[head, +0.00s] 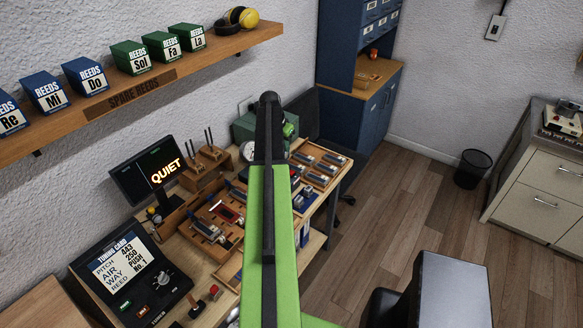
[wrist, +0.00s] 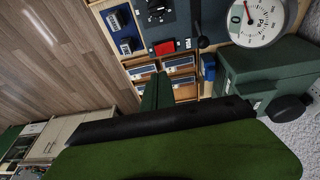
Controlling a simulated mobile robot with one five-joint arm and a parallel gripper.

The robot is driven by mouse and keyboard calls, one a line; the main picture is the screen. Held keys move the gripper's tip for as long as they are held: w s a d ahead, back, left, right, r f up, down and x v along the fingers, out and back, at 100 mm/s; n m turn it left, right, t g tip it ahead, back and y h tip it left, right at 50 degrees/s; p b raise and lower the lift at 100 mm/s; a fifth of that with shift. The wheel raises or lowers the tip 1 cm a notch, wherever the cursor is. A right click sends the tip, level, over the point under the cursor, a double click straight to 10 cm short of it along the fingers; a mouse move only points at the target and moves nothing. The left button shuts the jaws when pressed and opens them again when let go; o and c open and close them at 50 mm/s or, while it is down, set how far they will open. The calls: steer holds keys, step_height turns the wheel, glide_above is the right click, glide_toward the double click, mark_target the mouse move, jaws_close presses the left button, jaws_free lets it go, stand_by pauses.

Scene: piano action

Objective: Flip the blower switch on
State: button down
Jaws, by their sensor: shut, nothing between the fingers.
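My gripper (head: 269,100) is at the far end of my green arm, high over the workbench in the head view. Its dark fingers look shut and empty, and appear apart from everything. No switch marked as the blower's can be read. A dark green box (wrist: 262,75) with a round pressure gauge (wrist: 258,20) shows in the wrist view, and a dial on the bench (head: 248,150) shows beside my arm in the head view. A small lever with a red knob (head: 214,289) stands at the bench front. A switch box (head: 495,27) is on the right wall.
The bench holds a tuning console (head: 132,278), a screen reading QUIET (head: 165,173) and reed trays (head: 318,168). A shelf (head: 120,92) with reed boxes overhangs the left. A blue cabinet (head: 366,115) stands behind. The wooden floor (head: 400,215) at right is largely clear.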

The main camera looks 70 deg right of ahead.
mark_target(292, 172)
steer(key=shift+f, duration=0.1)
steer(key=b+x, duration=0.8)
steer(key=a+b+x, duration=0.1)
steer(key=b+x, duration=0.4)
steer(key=shift+w+f, duration=0.1)
steer(key=shift+f, duration=0.05)
steer(key=shift+a+f+b, duration=0.1)
steer(key=shift+f+b, duration=0.3)
steer(key=shift+r, duration=0.1)
